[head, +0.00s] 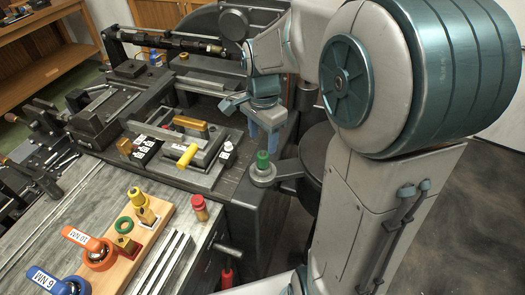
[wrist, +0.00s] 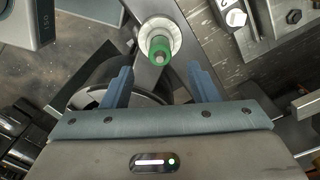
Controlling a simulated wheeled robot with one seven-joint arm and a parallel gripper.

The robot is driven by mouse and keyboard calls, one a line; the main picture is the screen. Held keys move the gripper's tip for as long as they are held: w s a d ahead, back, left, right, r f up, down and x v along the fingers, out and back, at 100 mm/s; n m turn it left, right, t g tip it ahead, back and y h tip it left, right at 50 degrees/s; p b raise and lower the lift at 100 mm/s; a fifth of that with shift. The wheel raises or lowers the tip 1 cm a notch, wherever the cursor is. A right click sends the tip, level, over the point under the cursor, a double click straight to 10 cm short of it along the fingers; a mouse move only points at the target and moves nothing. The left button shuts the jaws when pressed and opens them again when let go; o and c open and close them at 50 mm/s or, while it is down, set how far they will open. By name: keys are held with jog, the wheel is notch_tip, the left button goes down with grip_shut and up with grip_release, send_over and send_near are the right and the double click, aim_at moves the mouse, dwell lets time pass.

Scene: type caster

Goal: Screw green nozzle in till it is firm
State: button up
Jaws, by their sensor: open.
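The green nozzle (head: 263,160) stands upright in a round grey metal seat (head: 263,174) at the end of a machine arm. In the wrist view the green nozzle (wrist: 160,48) shows end-on, in front of a pale round fitting (wrist: 158,30). My gripper (head: 266,135) is above and close to the nozzle in the head view, its blue fingers pointing down. In the wrist view my gripper (wrist: 160,78) has its two fingers wide apart, with the nozzle just beyond the tips and between their lines. The gripper is open and empty. How deep the nozzle sits is hidden.
A wooden block (head: 125,245) holds yellow pieces and a green ring (head: 123,225). Orange (head: 97,252) and blue (head: 62,285) torque tools lie at lower left. A red-and-gold piece (head: 199,208) stands nearby. The machine bed with a yellow-handled tool (head: 187,154) lies left of the nozzle.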

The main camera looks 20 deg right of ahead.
aim_at(263, 154)
notch_tip(263, 154, down, 8)
jog(key=shift+r, duration=0.25)
jog(key=shift+c, duration=0.3)
grip_shut()
jog(key=shift+c, duration=1.3)
grip_release()
